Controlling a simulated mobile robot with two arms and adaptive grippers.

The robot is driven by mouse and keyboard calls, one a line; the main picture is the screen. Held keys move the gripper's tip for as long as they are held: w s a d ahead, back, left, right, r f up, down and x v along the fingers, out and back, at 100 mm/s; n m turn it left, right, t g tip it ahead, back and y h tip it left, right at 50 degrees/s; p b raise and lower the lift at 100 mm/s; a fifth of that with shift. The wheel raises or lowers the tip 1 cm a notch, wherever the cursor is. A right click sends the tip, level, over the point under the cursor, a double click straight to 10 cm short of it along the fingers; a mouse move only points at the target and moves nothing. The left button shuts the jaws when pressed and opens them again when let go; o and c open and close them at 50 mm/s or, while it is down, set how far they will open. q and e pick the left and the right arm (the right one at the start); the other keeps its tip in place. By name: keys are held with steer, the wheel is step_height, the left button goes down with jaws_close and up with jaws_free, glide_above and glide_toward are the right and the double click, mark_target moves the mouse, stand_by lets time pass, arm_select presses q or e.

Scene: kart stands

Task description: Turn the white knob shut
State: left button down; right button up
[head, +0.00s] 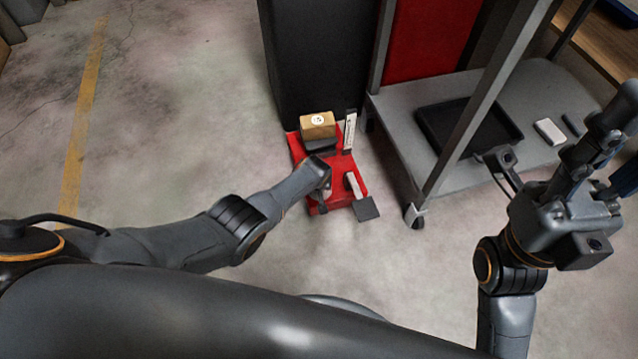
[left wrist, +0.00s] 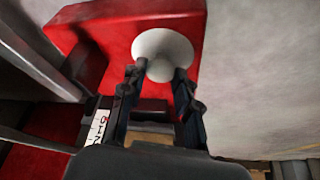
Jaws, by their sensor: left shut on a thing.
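The white knob (left wrist: 163,50) is round and pale, on a red stand (left wrist: 110,25) in the left wrist view. My left gripper (left wrist: 160,70) has its two dark fingers at the knob's near edge and is shut on it. In the head view the red stand (head: 299,150) is on the floor, and my left gripper (head: 322,190) reaches down over its near left part, hiding the knob.
A tan box (head: 317,125) and an upright white label plate (head: 350,130) are at the stand's back. A grey wheeled cart (head: 455,180) stands close at right, with a black tray (head: 440,127) on its shelf. The floor at left (head: 180,120) is clear.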

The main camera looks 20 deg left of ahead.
arm_select(q)
steer(key=shift+s+f, duration=0.1)
steer(key=shift+s, duration=0.05)
stand_by(0.3)
steer(key=c, duration=1)
jaws_free()
steer(key=shift+r, duration=0.5)
steer(key=shift+v, duration=5.55)
steer(key=shift+d, duration=0.1)
